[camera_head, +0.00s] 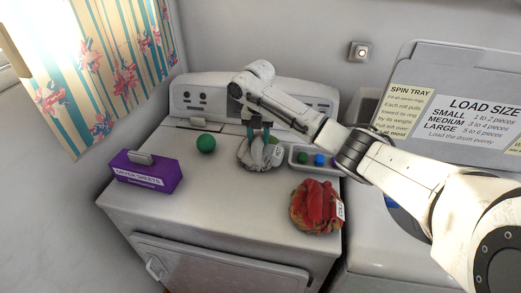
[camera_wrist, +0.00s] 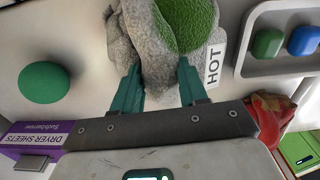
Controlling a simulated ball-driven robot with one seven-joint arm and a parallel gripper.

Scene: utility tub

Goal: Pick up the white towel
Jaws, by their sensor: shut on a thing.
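The white towel (camera_head: 258,155) is a crumpled grey-white bundle on top of the dryer, with a white tag reading HOT. It fills the upper middle of the wrist view (camera_wrist: 128,45), where a fuzzy green patch shows against it; I cannot tell whether that is part of the towel. My gripper (camera_head: 258,134) points down onto the towel's top. Its teal fingers (camera_wrist: 160,88) are shut on the towel, with cloth between them. The towel's underside is hidden, so I cannot tell whether it is clear of the dryer top.
A red cloth bundle (camera_head: 315,208) with a tag lies front right. A tray (camera_head: 296,166) of small coloured pieces is right of the towel. A green ball (camera_head: 206,143) and a purple dryer sheets box (camera_head: 146,176) are left. The dryer top's (camera_head: 215,200) front middle is clear.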

